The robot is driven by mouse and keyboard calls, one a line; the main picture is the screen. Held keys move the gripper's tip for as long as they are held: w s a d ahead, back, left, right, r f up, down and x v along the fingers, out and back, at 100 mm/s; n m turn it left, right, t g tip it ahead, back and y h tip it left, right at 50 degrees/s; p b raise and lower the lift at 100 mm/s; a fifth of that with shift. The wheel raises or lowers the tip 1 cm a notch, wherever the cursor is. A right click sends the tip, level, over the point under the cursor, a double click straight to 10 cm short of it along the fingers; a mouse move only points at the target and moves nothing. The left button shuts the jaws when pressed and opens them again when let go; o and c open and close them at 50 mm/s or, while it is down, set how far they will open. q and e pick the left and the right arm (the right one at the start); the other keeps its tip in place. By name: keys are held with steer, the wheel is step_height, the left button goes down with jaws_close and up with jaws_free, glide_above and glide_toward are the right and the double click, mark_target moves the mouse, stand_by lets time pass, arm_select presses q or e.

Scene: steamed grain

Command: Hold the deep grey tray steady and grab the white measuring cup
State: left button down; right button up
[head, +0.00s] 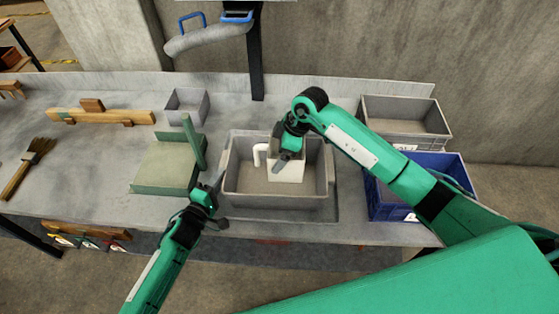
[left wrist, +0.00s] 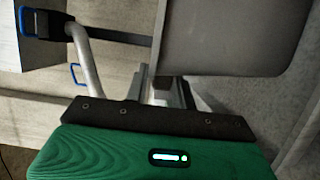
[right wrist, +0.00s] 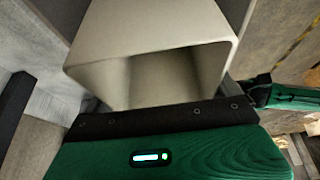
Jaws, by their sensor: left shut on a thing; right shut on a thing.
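The deep grey tray (head: 325,203) sits on the bench in the middle of the head view. My left gripper (head: 214,188) is shut on its left wall near the front corner; the tray also fills the upper right of the left wrist view (left wrist: 215,38). The white measuring cup (head: 287,173) shows within the tray's outline, its handle to the left. My right gripper (head: 289,148) comes from above and is shut on the cup, hiding part of it. The cup's open mouth shows large in the right wrist view (right wrist: 150,45). I cannot tell whether the cup touches the tray floor.
A green box (head: 165,168) stands left of the tray, with a small grey bin (head: 187,104) behind it. A blue crate (head: 437,165) and a grey crate (head: 405,115) are at the right. A brush (head: 27,165) and wooden tools (head: 100,115) lie at the left.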

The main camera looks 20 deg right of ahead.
arm_select(q)
steer(key=c, duration=1.1)
jaws_free()
steer(key=v, duration=1.2)
